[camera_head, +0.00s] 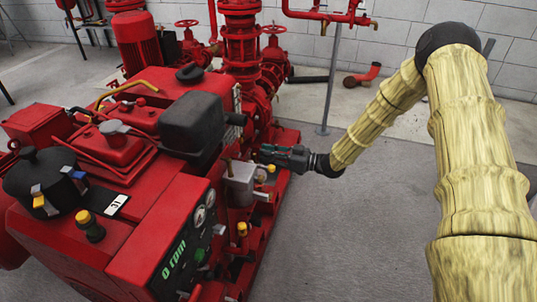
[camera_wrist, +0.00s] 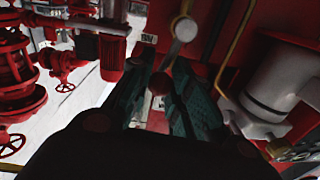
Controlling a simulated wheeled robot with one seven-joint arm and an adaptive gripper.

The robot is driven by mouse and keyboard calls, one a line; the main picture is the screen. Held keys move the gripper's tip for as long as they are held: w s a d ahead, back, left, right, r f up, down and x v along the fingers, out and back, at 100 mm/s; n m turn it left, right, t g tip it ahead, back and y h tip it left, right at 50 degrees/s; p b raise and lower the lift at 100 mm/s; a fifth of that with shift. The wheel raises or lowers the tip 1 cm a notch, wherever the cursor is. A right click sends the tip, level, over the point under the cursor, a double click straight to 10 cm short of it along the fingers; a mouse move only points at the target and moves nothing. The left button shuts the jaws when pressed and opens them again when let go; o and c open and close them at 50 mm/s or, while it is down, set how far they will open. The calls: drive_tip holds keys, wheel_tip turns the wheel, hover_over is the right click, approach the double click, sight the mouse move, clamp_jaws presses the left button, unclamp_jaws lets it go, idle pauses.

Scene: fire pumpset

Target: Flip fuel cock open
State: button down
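In the wrist view a small pale grey lever (camera_wrist: 184,30), which looks like the fuel cock's handle, stands out in front of a red surface. Its narrow end points down toward the gap between my fingertips. My gripper (camera_wrist: 158,70) is open, its two dark green fingers on either side of the gap. A dark red round thing (camera_wrist: 159,83) shows between the fingers; I cannot tell whether they touch it. In the head view my gripper (camera_head: 270,152) reaches left to the side of the red engine (camera_head: 155,215). The cock cannot be made out there.
A white cylinder (camera_wrist: 280,80) and a thin yellow pipe (camera_wrist: 236,45) lie right of my fingers. Red pump pipes (camera_head: 243,55) stand behind; floor at right is clear.

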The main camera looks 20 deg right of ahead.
drive_tip(key=shift+s+a+r+n+p, duration=0.15)
drive_tip(key=shift+s+a+n+p, duration=0.15)
drive_tip(key=shift+n+p, duration=0.45)
drive_tip(key=shift+s+a+n, duration=0.15)
drive_tip(key=shift+s+n, duration=0.25)
drive_tip(key=shift+n, duration=0.55)
drive_tip(key=c, duration=1.3)
unclamp_jaws()
drive_tip(key=shift+o, duration=0.2)
drive_tip(key=v, duration=1.2)
